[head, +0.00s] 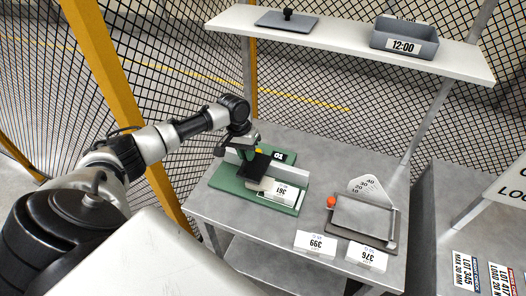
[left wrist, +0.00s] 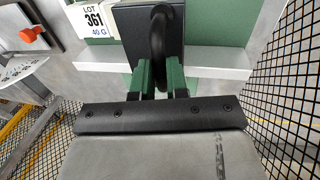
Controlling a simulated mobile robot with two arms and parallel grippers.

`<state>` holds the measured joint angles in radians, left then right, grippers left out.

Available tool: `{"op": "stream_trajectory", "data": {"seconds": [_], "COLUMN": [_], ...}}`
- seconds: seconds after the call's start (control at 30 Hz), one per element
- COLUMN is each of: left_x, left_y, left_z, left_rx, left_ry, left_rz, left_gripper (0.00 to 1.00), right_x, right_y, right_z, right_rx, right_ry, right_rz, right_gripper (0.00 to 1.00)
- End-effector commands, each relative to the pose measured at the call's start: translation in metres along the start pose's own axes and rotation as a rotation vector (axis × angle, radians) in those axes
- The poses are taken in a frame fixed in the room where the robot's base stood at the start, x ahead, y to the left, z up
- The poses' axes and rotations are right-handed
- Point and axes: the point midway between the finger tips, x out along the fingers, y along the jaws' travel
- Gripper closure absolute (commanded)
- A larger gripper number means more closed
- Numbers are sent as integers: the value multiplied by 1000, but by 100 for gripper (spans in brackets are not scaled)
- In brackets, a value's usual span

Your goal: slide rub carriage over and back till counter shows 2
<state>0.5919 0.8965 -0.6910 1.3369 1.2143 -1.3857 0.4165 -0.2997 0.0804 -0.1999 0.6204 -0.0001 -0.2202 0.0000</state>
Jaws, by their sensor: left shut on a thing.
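The rub carriage is a black block (head: 254,166) on a green base (head: 235,184) with a pale rail, on the grey bench. In the left wrist view the black carriage (left wrist: 202,25) has an arched black handle (left wrist: 158,40). My left gripper (head: 250,150) is at the carriage; its green-padded fingers also show in the left wrist view (left wrist: 159,75), shut on the handle. A small dark counter (head: 280,156) stands behind the base with light digits, too small to read surely. My right gripper is not in view.
A card marked 361 (head: 279,192) lies at the base's right part. A grey plate device with an orange knob (head: 331,202) stands right of it, near cards 399 (head: 316,243) and 376 (head: 366,257). A shelf (head: 350,38) overhangs the back; mesh fencing stands behind.

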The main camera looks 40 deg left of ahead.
Motion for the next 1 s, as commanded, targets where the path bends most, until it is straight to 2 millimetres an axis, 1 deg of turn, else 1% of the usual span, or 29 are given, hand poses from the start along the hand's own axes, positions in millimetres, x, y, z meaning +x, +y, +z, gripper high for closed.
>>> {"op": "stream_trajectory", "data": {"seconds": [0.03,0.1,0.2,0.3,0.4,0.57,0.87,0.9,0.97,1.0], "left_x": [-6,-8,-12,-14,-16,-17,-18,-18,-18,-18], "left_y": [-14,-30,-49,-65,-75,-82,-84,-84,-84,-84], "left_z": [1,0,0,0,0,0,-1,-1,-1,-1], "left_rx": [-7,-8,-6,-4,-3,-1,-1,-1,-2,-2], "left_ry": [-3,-2,0,0,0,2,3,3,3,3], "left_rz": [-3,-3,-1,0,0,0,-4,-4,-3,-3], "left_gripper": [100,100,100,100,100,100,100,81,72,66], "right_x": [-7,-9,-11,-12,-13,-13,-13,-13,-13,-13], "right_y": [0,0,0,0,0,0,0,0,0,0], "right_z": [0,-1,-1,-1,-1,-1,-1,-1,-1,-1], "right_rx": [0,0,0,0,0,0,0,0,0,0], "right_ry": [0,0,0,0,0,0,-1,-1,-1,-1], "right_rz": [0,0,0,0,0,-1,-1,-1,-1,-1], "right_gripper": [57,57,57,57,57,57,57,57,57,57]}}
